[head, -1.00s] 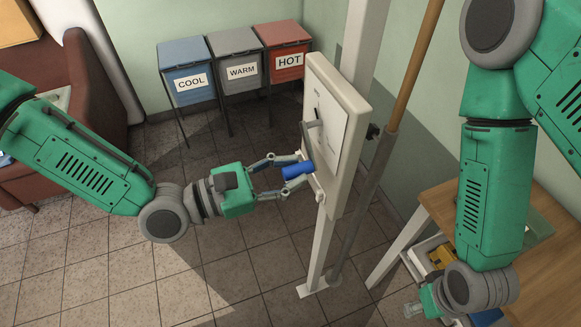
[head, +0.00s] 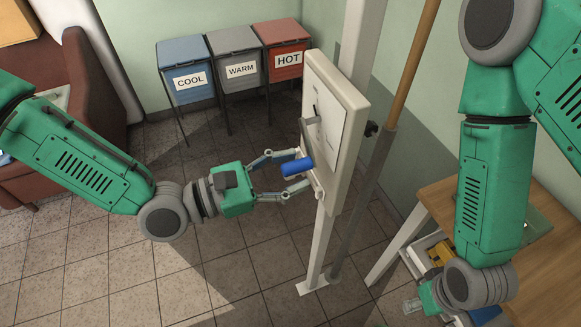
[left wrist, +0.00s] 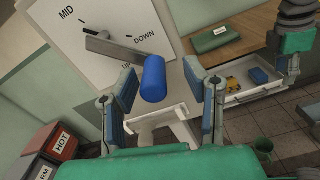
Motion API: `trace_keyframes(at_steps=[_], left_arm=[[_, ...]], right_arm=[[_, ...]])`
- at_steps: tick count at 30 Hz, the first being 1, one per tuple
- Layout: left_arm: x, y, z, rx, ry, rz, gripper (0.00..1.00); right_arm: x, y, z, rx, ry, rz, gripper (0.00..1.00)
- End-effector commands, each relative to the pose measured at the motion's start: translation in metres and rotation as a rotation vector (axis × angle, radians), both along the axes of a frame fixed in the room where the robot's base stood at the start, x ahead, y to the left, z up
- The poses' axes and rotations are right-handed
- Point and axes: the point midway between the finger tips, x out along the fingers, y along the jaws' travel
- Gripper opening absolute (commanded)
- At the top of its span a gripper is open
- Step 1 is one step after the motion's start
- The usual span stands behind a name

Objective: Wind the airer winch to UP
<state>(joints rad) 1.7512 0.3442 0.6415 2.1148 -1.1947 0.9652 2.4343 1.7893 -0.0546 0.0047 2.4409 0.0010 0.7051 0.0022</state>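The airer winch is a white board (head: 340,130) on a white post, with MID, DOWN and a partly hidden UP marked on its dial (left wrist: 135,20). Its grey crank arm (left wrist: 115,48) ends in a blue handle (head: 297,167), which also shows in the left wrist view (left wrist: 153,80) just below the UP and DOWN marks. My left gripper (head: 303,170) is open, its fingers on either side of the blue handle. In the wrist view the handle lies nearer the left finger, with a gap to the right one. My right gripper (head: 413,307) is low at the right; its fingers are unclear.
Bins labelled COOL (head: 188,85), WARM (head: 238,75) and HOT (head: 285,62) stand by the back wall. A wooden table (head: 455,205) with an open drawer (left wrist: 255,92) stands at the right. A brown seat (head: 95,80) is at the left.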

Motion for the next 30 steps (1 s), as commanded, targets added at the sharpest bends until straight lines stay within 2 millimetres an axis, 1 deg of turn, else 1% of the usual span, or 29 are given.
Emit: trace_keyframes(at_steps=[2, 5, 8, 15, 18, 21, 24, 30], left_arm=[[0.001, 0.002, 0.0, -0.001, -0.001, 0.002, 0.41], [-0.002, 0.01, 0.001, -0.001, 0.0, 0.004, 0.41], [-0.007, 0.026, 0.001, -0.001, 0.0, 0.006, 0.41], [-0.023, 0.076, 0.001, -0.001, 0.0, 0.005, 0.41], [-0.029, 0.092, 0.0, -0.001, 0.0, 0.004, 0.41], [-0.033, 0.104, 0.0, 0.0, 0.0, 0.002, 0.41], [-0.036, 0.112, 0.0, 0.001, 0.0, 0.001, 0.41], [-0.038, 0.113, 0.0, 0.001, 0.0, -0.002, 0.41]], right_arm=[[-0.002, 0.0, 0.0, 0.0, -0.002, 0.0, 0.4], [-0.003, 0.0, 0.001, 0.0, -0.002, 0.0, 0.4], [-0.003, 0.0, 0.001, 0.0, -0.003, 0.0, 0.4], [-0.002, 0.0, 0.001, 0.0, -0.003, 0.0, 0.4], [-0.002, 0.0, 0.001, 0.0, -0.003, 0.0, 0.4], [-0.002, 0.0, 0.001, 0.0, -0.003, 0.0, 0.4], [-0.002, 0.0, 0.001, 0.0, -0.003, 0.0, 0.4], [-0.002, -0.001, 0.0, 0.001, -0.003, 0.0, 0.4]])
